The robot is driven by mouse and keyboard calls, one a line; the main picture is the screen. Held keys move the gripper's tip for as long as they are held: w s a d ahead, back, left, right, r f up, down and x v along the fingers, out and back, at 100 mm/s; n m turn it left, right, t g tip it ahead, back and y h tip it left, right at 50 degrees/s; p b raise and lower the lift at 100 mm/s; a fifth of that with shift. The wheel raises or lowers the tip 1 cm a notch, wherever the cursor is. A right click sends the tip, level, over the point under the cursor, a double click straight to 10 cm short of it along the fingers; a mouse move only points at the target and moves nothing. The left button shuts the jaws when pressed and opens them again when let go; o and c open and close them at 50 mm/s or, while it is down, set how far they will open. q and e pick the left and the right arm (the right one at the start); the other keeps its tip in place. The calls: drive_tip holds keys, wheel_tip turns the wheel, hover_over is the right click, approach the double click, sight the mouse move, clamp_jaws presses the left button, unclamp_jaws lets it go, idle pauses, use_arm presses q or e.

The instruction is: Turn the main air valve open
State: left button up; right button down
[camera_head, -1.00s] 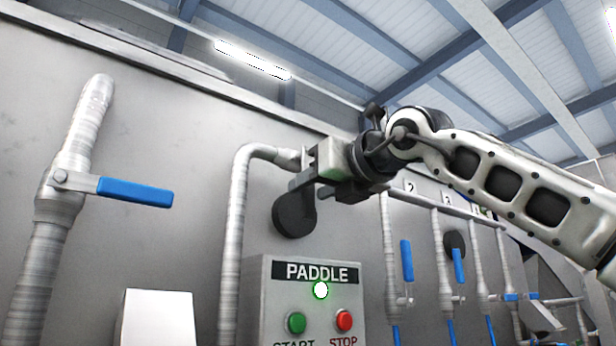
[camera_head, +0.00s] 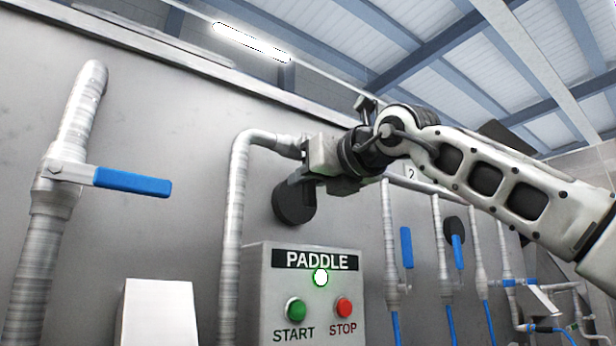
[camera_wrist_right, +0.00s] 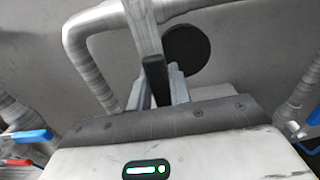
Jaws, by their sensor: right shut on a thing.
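The main air valve appears to be at the end of the bent grey pipe (camera_head: 240,190), beside my right gripper (camera_head: 300,178) in the head view. In the right wrist view, a flat grey lever (camera_wrist_right: 144,28) with a dark end (camera_wrist_right: 155,75) runs down between the fingers of my right gripper (camera_wrist_right: 158,92), which is shut on it. In the head view the gripper hides most of the valve, so its exact angle cannot be told. My left gripper is not in view.
A PADDLE box (camera_head: 314,290) with START and STOP buttons stands below the gripper. A blue-handled valve (camera_head: 132,181) is on the left pipe. Several blue-handled valves (camera_head: 407,247) line the wall at right. A round black disc (camera_head: 294,203) sits behind the gripper.

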drive_tip(key=shift+w+d+r+n+p, duration=0.3)
drive_tip(key=shift+d+n+p, duration=0.2)
drive_tip(key=shift+n, duration=0.3)
use_arm(q)
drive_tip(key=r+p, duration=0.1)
drive_tip(key=p, duration=0.1)
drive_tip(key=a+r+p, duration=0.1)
drive_tip(key=p, duration=0.1)
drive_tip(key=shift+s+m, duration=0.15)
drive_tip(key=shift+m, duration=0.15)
use_arm(e)
drive_tip(key=n, duration=0.1)
drive_tip(key=w+d+n, duration=0.1)
drive_tip(key=n, duration=0.1)
drive_tip(key=d+r+n, duration=0.1)
drive_tip(key=n, duration=0.1)
drive_tip(key=shift+w+d, duration=0.1)
drive_tip(key=shift+w, duration=0.2)
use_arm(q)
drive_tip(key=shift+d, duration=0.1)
use_arm(e)
drive_tip(key=c, duration=1.3)
unclamp_jaws()
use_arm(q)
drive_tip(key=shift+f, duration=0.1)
use_arm(e)
drive_tip(key=shift+f, duration=0.1)
